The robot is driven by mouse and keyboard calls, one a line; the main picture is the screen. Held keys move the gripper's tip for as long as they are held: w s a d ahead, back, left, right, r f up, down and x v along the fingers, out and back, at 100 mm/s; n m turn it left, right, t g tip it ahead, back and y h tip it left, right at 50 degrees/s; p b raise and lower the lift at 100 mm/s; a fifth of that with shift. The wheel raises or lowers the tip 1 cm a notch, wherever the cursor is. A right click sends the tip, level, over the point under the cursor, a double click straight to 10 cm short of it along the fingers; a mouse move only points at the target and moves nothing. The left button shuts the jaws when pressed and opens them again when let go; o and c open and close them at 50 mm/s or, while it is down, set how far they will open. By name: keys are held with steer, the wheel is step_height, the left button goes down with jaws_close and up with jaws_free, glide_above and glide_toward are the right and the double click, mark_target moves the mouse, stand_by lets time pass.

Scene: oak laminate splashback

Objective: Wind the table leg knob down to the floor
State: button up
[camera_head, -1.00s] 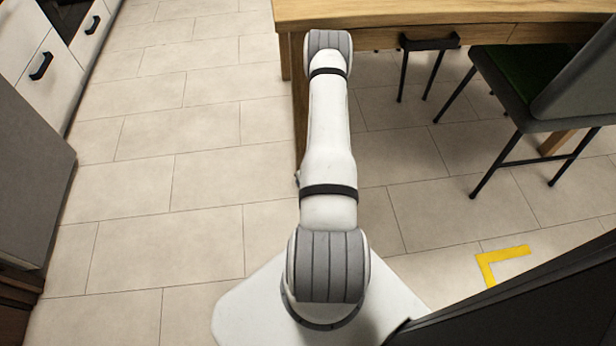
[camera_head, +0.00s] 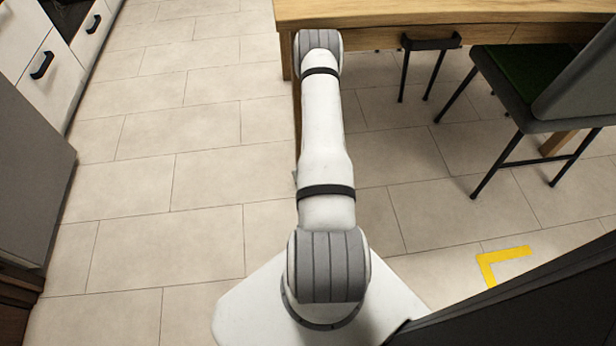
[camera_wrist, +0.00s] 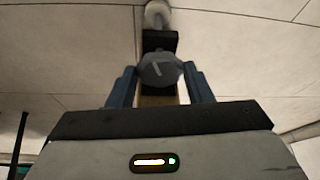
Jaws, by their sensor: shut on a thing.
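In the wrist view, the grey knob (camera_wrist: 160,70) has a pale line mark slanting slightly on its face. My gripper (camera_wrist: 160,86) is shut on it, one blue finger on each side. Behind the knob is a dark block, and a strip of wood (camera_wrist: 157,100) shows between the fingers. A pale rounded piece (camera_wrist: 157,14) lies beyond the dark block; I cannot tell whether it touches the floor. In the head view, the wooden table (camera_head: 430,12) is at the top, and my arm reaches to its left end, hiding the knob and gripper.
A dark chair with a green seat (camera_head: 520,72) stands at the table's right side. White drawers (camera_head: 50,75) and a grey cabinet (camera_head: 30,170) line the left. A yellow corner mark (camera_head: 490,262) lies on the floor. The tiled floor (camera_head: 185,130) left of my arm is clear.

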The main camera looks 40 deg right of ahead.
steer(key=m, duration=0.1)
steer(key=m+h, duration=0.1)
steer(key=m, duration=0.2)
steer(key=shift+w+a+g, duration=0.15)
steer(key=shift+a+g, duration=0.15)
steer(key=shift+g, duration=0.1)
steer(key=shift+w+m+g+h, duration=0.15)
steer(key=shift+m+g+h, duration=0.4)
steer(key=shift+m, duration=1.25)
steer(key=shift+r, duration=0.1)
steer(key=o, duration=1)
steer(key=p+v, duration=0.3)
steer(key=v, duration=0.4)
steer(key=shift+a+r, duration=0.3)
